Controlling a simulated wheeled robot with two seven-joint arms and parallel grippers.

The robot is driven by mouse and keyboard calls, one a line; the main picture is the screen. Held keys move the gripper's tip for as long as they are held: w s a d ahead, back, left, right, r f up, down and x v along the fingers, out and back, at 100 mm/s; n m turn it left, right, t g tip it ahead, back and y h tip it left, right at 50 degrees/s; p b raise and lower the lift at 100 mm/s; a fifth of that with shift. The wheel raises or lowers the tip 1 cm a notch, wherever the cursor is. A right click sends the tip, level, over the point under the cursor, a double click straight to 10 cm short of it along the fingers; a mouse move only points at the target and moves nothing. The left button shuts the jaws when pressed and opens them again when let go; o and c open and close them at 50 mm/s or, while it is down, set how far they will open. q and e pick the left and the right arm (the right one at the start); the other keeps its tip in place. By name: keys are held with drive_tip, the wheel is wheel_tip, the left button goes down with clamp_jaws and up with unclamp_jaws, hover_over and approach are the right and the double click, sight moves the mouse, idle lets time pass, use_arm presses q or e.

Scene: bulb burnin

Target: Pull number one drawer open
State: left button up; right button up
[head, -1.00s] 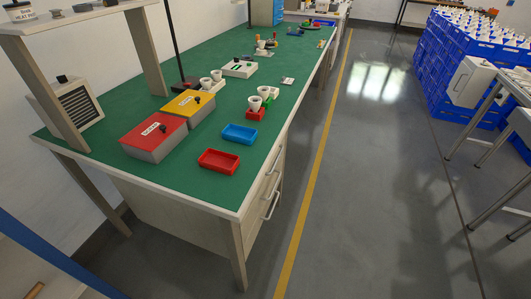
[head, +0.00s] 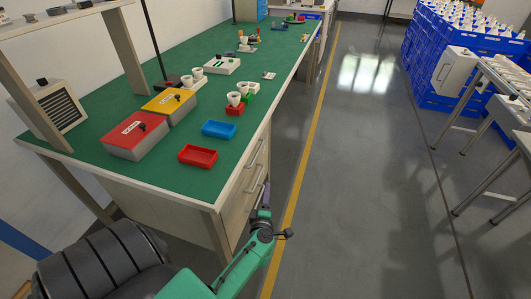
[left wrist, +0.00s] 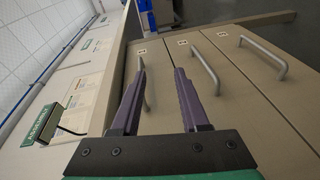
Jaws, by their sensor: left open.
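The bench's drawer unit shows in the head view with bar handles, including an upper handle (head: 255,153). In the left wrist view, three shut drawer fronts lie side by side, each with a bar handle and a small tag too small to read surely. The leftmost drawer (left wrist: 130,72), nearest the bench top edge, has its handle (left wrist: 147,97) between my finger lines, close to the left finger. My left gripper (left wrist: 160,73) is open and empty; it also shows small at the drawer fronts in the head view (head: 264,194). My right gripper is not in view.
A red tray (head: 198,155) and a blue tray (head: 219,129) lie on the green bench top (head: 160,175). Red (head: 134,136) and yellow boxes (head: 170,104) stand behind. Blue crates (head: 436,65) stand at right. The floor beside the drawers is clear.

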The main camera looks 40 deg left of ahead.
sight(258, 153)
use_arm(q)
wheel_tip(258, 153, up, 5)
drive_tip(key=a+n+g+y, duration=0.1)
drive_tip(key=a+n+y, duration=0.2)
drive_tip(key=n, duration=0.2)
drive_tip(key=shift+g+h, duration=0.3)
drive_tip(key=b+x, duration=0.2)
drive_tip(key=x, duration=1.2)
drive_tip(key=shift+w+r, duration=0.15)
clamp_jaws()
